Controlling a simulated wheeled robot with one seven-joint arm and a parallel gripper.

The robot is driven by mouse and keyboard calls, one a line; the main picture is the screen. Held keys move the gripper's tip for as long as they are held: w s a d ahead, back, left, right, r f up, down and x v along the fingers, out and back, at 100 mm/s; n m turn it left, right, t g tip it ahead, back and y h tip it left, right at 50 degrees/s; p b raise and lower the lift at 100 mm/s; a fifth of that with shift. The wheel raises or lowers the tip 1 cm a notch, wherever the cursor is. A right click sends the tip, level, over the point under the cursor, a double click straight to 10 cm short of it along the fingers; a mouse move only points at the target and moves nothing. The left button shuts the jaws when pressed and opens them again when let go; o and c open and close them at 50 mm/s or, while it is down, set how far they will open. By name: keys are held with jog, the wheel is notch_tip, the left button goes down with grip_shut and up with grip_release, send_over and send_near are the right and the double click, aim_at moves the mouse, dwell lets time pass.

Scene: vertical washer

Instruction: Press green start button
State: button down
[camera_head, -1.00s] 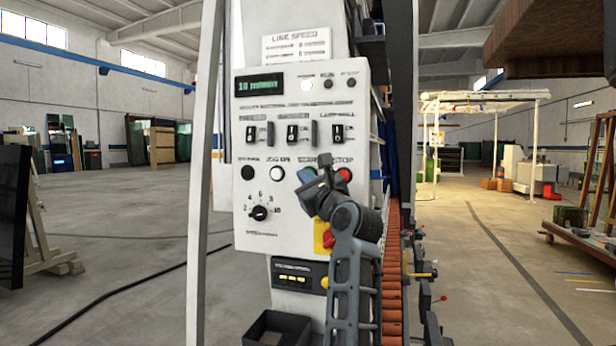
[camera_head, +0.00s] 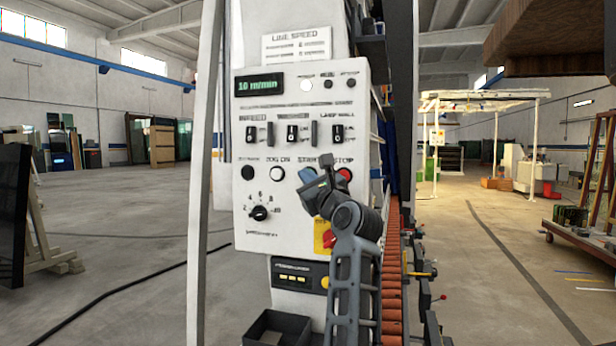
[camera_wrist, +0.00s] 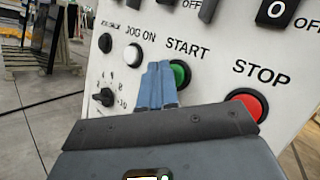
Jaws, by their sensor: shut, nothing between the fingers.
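The green START button (camera_wrist: 180,75) is on the white control panel (camera_head: 300,215), between the white JOG ON button (camera_wrist: 134,53) and the red STOP button (camera_wrist: 246,103). In the wrist view, my gripper (camera_wrist: 160,68) is shut and empty. Its blue fingertips overlap the left side of the green button; I cannot tell whether they touch it. In the head view, my gripper (camera_head: 313,180) is in front of the panel and hides most of the green button. The red STOP button (camera_head: 344,174) shows just to its right.
A dial (camera_head: 259,213) and several switches are on the same panel. A dark open bin (camera_head: 274,328) stands below it. Orange rollers (camera_head: 393,290) run along the machine's right side. The floor to the left is mostly open.

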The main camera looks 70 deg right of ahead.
jog(key=shift+d, duration=0.5)
dwell(0.4)
jog(key=shift+a, duration=0.1)
jog(key=shift+s+a+p, duration=0.1)
jog(key=shift+a+p, duration=0.3)
jog(key=shift+a, duration=0.45)
